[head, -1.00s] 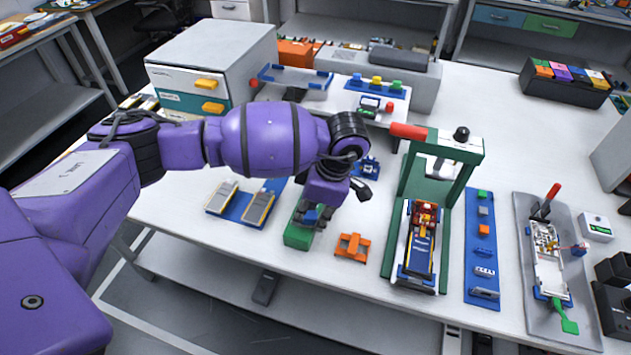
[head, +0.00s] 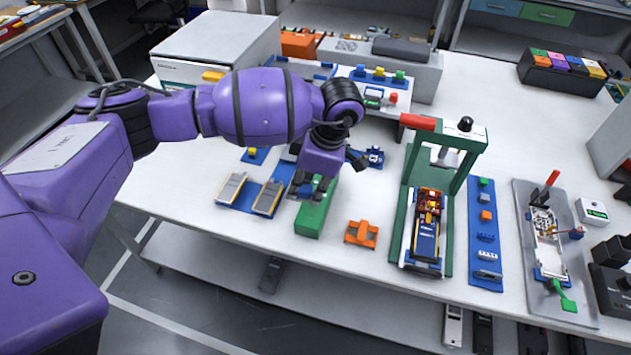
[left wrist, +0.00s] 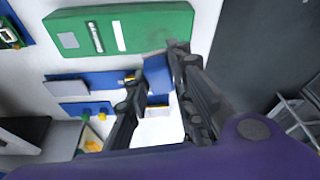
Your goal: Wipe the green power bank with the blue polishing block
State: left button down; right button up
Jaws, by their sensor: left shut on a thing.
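The green power bank (head: 316,213) lies on the white table. It also shows at the top of the left wrist view (left wrist: 150,30), with pale marks on its face. My left gripper (head: 313,186) is over its far end in the head view. In the left wrist view the gripper (left wrist: 157,82) is shut on the blue polishing block (left wrist: 158,72), which is next to the power bank's edge. I cannot tell whether block and power bank touch. The block is hidden in the head view. My right gripper is not in view.
A blue tray with two grey pieces (head: 228,190) lies to the left of the power bank. An orange fixture (head: 361,233) and a green press frame (head: 411,190) stand to its right. The table's front edge is close by.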

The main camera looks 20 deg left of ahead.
pick_arm(q)
jog(key=shift+a+r+p, duration=0.1)
jog(key=shift+r+p, duration=0.5)
jog(key=shift+r, duration=1.25)
jog(key=shift+f, duration=0.1)
